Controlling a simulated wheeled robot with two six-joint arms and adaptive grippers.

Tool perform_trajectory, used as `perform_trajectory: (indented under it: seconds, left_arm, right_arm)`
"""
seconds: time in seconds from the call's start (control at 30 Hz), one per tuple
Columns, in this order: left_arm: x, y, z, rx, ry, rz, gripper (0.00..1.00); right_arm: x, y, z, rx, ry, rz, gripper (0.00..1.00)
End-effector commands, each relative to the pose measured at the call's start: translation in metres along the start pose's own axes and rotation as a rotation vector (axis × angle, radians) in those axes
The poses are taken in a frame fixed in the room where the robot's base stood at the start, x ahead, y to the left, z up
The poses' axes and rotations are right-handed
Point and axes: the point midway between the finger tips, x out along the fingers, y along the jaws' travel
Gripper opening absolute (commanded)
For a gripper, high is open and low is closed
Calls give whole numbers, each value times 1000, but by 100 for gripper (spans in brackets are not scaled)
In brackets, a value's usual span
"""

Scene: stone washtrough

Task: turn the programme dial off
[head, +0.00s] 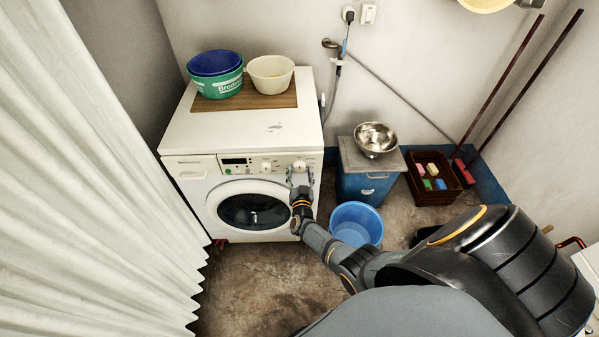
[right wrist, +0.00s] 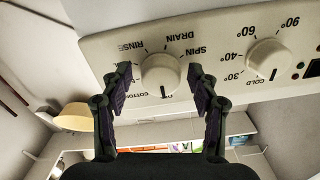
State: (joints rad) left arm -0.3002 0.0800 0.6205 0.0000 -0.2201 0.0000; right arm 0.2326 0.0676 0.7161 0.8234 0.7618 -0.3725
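The white washing machine (head: 185,170) stands against the back wall. Its programme dial (head: 299,166) is the right knob of the panel in the head view. My right gripper (head: 301,180) is at the panel's right end. In the right wrist view the panel is upside down. There my right gripper (right wrist: 160,85) is open, one finger on each side of the programme dial (right wrist: 160,73), with gaps visible at both sides. The dial's dark mark points down in the picture, to a label too small to read surely. RINSE, DRAIN and SPIN are readable. My left gripper is out of view.
The temperature dial (right wrist: 268,58) sits beside the programme dial. A green tub (head: 217,83) and a cream bowl (head: 270,74) stand on the machine. A blue basin (head: 356,224) is on the floor near my right arm. A white curtain (head: 80,180) hangs at left.

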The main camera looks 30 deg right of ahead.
Motion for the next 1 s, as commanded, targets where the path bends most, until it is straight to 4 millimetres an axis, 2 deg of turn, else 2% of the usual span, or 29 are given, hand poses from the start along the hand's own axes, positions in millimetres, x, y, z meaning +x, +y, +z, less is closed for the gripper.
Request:
perform_trajectory:
  seconds: [0.37,0.47,0.8,1.0]
  left_arm:
    - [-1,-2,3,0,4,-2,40]
    - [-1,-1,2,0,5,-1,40]
    - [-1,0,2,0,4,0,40]
    - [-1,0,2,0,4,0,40]
  right_arm:
    - [-3,0,-3,1,7,0,65]
    - [-17,0,-2,2,6,-1,65]
    - [-96,0,-2,2,3,2,65]
    - [-117,0,-2,1,4,1,65]
